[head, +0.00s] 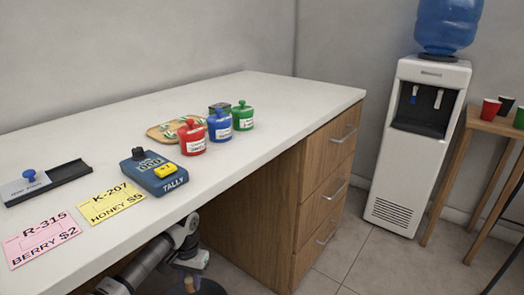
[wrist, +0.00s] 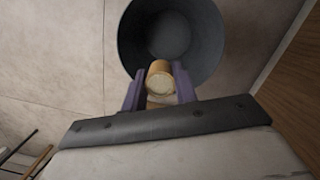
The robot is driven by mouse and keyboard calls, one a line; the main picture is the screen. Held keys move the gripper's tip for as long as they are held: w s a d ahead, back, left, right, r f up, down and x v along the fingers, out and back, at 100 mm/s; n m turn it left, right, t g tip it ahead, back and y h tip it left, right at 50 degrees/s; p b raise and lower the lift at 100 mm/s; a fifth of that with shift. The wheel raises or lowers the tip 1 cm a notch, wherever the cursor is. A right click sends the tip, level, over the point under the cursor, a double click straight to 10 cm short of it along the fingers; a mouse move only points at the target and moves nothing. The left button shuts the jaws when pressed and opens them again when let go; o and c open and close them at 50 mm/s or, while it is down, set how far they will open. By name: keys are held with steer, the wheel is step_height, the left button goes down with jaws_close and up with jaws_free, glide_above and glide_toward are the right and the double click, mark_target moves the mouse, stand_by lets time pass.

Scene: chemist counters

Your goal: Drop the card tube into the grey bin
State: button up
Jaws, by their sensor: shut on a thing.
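The card tube (wrist: 159,80) is tan with a pale round end, held between the two purple fingers of my gripper (wrist: 160,88) in the wrist view. The round grey bin (wrist: 212,45) is just beyond it in that view, its mouth open toward the camera and the tube's end overlapping its near rim. The bin looks empty inside. In the head view my gripper (head: 188,273) is low beside the counter's front, over the dark bin (head: 209,289), which is mostly cut off by the lower edge.
The white counter (head: 240,110) has wooden drawers (head: 325,165) to the right of my arm. On it stand red, blue and green jars (head: 219,125), a blue tally device (head: 154,172) and price cards (head: 112,203). A water dispenser (head: 420,150) stands farther right. Tiled floor is open in front.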

steer(key=shift+f+b, duration=1.4)
steer(key=shift+f, duration=1.55)
steer(key=o, duration=1)
step_height(320, 180, up, 14)
steer(key=w+p, duration=0.2)
steer(key=shift+d+f, duration=0.15)
steer(key=shift+d, duration=0.05)
steer(key=shift+s, duration=0.15)
